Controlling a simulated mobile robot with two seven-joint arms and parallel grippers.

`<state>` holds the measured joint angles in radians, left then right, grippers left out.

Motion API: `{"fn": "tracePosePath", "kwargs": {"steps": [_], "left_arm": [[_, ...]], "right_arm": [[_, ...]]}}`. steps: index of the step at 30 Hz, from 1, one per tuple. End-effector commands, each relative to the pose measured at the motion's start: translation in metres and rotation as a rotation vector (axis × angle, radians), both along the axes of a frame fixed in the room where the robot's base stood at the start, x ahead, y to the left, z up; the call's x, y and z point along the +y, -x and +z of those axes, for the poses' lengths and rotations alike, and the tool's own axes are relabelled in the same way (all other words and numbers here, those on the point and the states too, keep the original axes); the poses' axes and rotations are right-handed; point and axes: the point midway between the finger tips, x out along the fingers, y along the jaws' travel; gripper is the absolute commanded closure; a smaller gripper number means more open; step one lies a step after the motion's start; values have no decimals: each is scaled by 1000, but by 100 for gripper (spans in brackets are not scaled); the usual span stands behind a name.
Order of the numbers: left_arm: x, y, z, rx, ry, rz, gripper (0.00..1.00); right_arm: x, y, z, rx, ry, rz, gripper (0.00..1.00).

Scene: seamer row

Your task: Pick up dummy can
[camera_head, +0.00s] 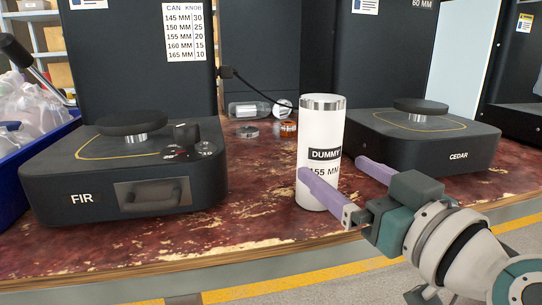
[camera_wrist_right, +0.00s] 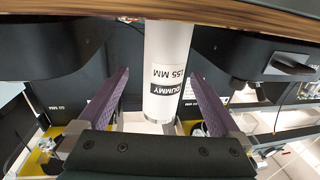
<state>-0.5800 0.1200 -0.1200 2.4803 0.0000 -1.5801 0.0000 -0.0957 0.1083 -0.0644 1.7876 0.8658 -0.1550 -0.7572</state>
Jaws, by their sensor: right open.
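The dummy can (camera_head: 320,130) is a tall white cylinder with a silver rim, labelled DUMMY 155 MM. It stands upright on the worn red bench, between the FIR and CEDAR machines. My right gripper (camera_head: 335,172) is open, with one purple finger in front of the can's lower part and the other to its right. In the right wrist view the can (camera_wrist_right: 168,75) shows upside down between the two spread purple fingers of the gripper (camera_wrist_right: 165,92), with a gap visible on each side. My left gripper is not in view.
The FIR seamer (camera_head: 60,180) stands left of the can and the CEDAR seamer (camera_head: 400,150) to its right. The bench (camera_head: 240,215) is clear front left of the can.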

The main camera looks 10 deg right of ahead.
Motion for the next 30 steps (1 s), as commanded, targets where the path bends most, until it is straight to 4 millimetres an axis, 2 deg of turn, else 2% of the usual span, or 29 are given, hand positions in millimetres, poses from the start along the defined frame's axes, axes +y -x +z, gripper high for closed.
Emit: {"fn": "tracePosePath", "kwargs": {"steps": [12,20,30], "left_arm": [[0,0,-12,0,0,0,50],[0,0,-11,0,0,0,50],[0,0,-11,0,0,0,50]], "right_arm": [[16,-49,1,-1,-1,0,0],[16,-52,2,1,1,1,0],[16,-51,2,1,1,1,37]]}}
